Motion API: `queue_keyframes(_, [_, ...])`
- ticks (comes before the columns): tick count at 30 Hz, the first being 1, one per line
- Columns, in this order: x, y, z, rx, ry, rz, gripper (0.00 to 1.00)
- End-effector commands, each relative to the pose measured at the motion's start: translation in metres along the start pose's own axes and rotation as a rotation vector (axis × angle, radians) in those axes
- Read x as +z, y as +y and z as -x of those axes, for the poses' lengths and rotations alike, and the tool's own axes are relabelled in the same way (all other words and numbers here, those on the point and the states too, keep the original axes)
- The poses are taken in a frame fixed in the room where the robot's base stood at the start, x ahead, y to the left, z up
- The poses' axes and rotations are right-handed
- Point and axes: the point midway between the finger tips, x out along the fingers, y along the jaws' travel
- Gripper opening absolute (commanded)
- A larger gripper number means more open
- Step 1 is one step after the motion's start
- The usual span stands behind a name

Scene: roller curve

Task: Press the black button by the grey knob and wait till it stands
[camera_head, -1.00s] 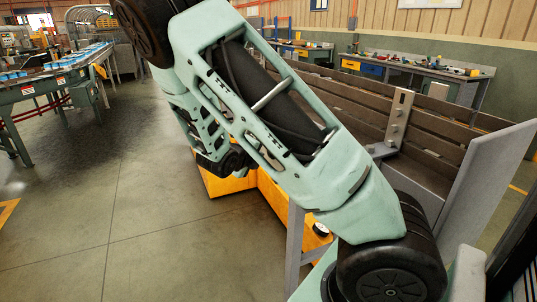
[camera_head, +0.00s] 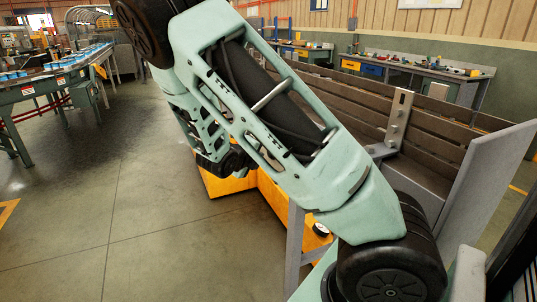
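My green arm crosses the middle of the view and hides much of what lies behind it. My gripper does not show; the far end of the arm hides it or it is out of view. An orange housing (camera_head: 231,185) shows in part below and behind the arm. A small round dark piece with a pale rim (camera_head: 321,229) sits on its right part, close under my arm. I cannot tell whether this is the black button. I cannot make out a grey knob for certain.
A structure with brown slats (camera_head: 350,104) and a grey metal bracket (camera_head: 398,120) stands behind my arm, with a grey panel (camera_head: 487,195) at right. A green roller conveyor (camera_head: 50,84) with blue items is at far left. Workbenches line the wall. The floor at left is clear.

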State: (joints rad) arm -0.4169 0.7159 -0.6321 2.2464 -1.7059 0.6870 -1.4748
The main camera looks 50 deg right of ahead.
Motion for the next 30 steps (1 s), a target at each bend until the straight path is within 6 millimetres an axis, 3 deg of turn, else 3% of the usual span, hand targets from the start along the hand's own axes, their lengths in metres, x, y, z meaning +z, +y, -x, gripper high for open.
queue_keyframes(30, [-0.0045, -0.0048, -0.006, 0.0, 0.001, 0.0, 0.0])
